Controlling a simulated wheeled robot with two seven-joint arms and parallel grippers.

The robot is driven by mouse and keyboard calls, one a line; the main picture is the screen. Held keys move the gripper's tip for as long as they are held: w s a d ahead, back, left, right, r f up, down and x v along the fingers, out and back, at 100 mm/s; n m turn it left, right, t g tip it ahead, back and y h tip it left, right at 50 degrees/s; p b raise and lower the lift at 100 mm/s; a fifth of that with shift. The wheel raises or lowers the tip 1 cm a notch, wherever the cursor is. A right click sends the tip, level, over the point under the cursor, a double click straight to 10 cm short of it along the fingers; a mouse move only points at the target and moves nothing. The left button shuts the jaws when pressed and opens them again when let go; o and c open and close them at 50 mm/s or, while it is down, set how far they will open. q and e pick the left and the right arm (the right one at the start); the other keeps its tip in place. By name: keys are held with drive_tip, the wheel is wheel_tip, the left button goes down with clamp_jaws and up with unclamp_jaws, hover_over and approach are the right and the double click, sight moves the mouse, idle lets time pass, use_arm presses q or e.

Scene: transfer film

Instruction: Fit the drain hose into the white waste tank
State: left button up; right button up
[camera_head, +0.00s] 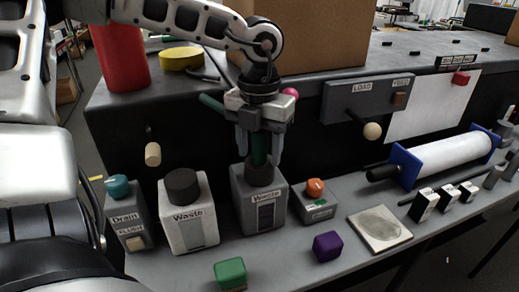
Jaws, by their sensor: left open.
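The white waste tank (187,228) stands on the front shelf with a black round cap (182,187) on its top. A grey tank with a similar label (244,220) stands just right of it. My left gripper (259,156) points straight down over the grey tank, its fingers open on either side of a dark green hose end (259,148). The hose's lower end meets the top of the grey tank; I cannot tell how deep it sits. A teal-green tube piece (210,102) shows behind the gripper. My right gripper is not in view.
A drain box with a teal knob (118,186) stands at left, a small box with an orange knob (315,188) at right. A green block (230,274), purple block (327,246) and flat pad (380,229) lie in front. A handle knob (153,154) sticks out behind.

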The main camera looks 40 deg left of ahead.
use_arm(q)
drive_tip(key=shift+f, duration=0.1)
drive_tip(key=c, duration=1.1)
